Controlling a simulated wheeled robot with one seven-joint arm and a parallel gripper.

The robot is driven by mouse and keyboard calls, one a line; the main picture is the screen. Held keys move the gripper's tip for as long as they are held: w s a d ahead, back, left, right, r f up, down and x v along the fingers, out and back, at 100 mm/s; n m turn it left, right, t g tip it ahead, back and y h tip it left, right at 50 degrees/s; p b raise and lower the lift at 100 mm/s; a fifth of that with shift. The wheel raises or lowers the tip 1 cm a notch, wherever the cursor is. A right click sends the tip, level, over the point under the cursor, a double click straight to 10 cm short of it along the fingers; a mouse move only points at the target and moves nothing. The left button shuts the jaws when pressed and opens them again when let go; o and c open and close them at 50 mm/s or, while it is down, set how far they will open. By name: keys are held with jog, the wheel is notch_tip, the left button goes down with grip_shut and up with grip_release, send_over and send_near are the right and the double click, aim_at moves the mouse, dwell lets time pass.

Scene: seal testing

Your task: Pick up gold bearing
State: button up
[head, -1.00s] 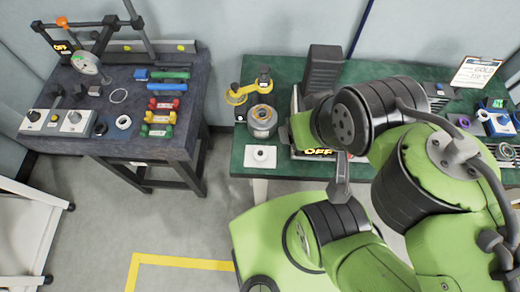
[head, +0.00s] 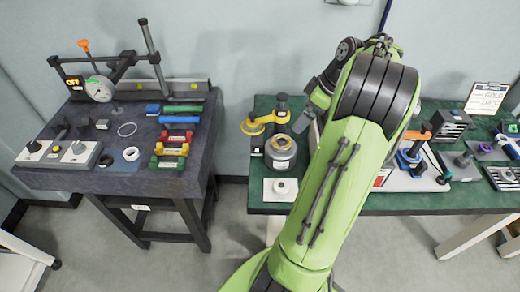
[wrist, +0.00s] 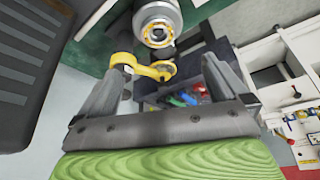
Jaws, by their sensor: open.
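A gold ring that looks like the gold bearing (head: 281,143) sits on top of a silver round housing (head: 280,160) at the left end of the green bench. In the wrist view the gold bearing (wrist: 158,34) faces the camera at the top centre, on the housing's end. My gripper (wrist: 168,62) is open and empty, its two grey fingers spread wide. The bearing lies beyond the fingertips, apart from them, slightly left of the middle of the gap.
A yellow bracket (head: 254,126) with a dark knob stands beside the housing; it also shows between the fingertips (wrist: 150,70). A white block (head: 281,189) lies in front. A dark box (wrist: 32,60) fills the wrist view's left. The dark tool table (head: 150,176) stands left, across a gap.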

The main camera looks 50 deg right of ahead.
aim_at(282, 143)
jog(key=b+x, duration=0.2)
jog(key=x, duration=0.5)
jog(key=b+x, duration=0.2)
jog(key=x, duration=0.6)
jog(key=shift+d+b, duration=0.2)
jog(key=shift+b, duration=0.15)
jog(key=shift+r, duration=0.1)
jog(key=shift+c, duration=0.2)
jog(key=c, duration=1.4)
notch_tip(282, 143, up, 10)
jog(key=p, duration=0.3)
jog(key=shift+p, duration=0.3)
